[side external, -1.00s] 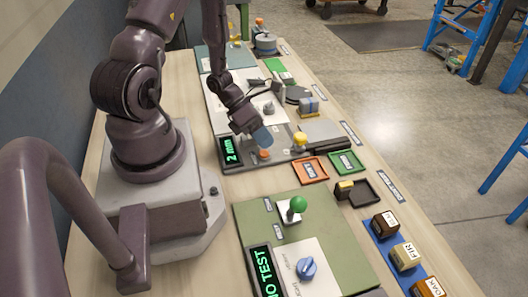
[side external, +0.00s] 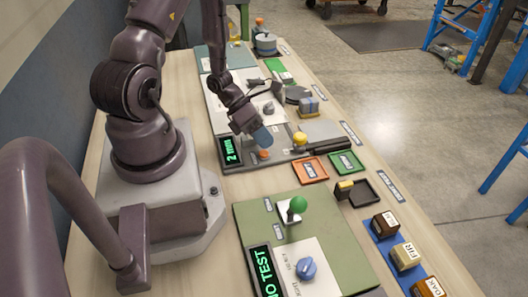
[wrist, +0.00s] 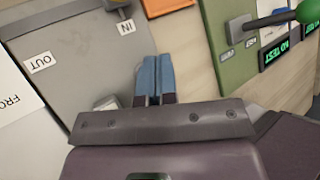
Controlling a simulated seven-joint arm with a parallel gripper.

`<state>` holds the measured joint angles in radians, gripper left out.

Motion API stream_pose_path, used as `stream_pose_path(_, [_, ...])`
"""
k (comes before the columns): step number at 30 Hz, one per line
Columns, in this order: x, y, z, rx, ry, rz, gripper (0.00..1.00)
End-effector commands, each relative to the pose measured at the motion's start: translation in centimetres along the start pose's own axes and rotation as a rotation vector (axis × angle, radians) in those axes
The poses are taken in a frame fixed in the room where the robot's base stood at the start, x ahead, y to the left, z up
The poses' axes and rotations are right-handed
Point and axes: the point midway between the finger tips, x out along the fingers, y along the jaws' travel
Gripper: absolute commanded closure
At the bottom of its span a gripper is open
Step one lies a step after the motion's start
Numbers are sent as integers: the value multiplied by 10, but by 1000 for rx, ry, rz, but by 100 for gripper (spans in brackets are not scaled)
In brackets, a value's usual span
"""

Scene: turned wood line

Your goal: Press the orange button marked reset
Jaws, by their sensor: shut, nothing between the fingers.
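The orange button (side external: 264,155) sits on the grey panel beside the green-lit display (side external: 231,152), which seems to read 2 mm. Any reset marking is too small to read. My gripper (side external: 263,137) has blue fingertips, which hang just above and beside the button in the side view. I cannot tell whether they touch it. In the wrist view the fingers (wrist: 154,78) are pressed together with nothing between them. The button is not distinguishable in the wrist view.
A yellow knob (side external: 300,138) stands right of the button. An orange tray (side external: 310,170) and a green tray (side external: 346,162) lie in front. A green panel (side external: 345,242) carries a green ball knob (side external: 298,204) and a blue dial (side external: 306,267). Wood blocks sit at the right edge.

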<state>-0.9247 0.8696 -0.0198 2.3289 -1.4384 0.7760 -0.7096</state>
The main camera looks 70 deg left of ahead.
Motion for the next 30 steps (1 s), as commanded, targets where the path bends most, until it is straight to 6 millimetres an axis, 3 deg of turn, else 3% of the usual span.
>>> stream_pose_path(30, [6,4,-4,0,0,0,100])
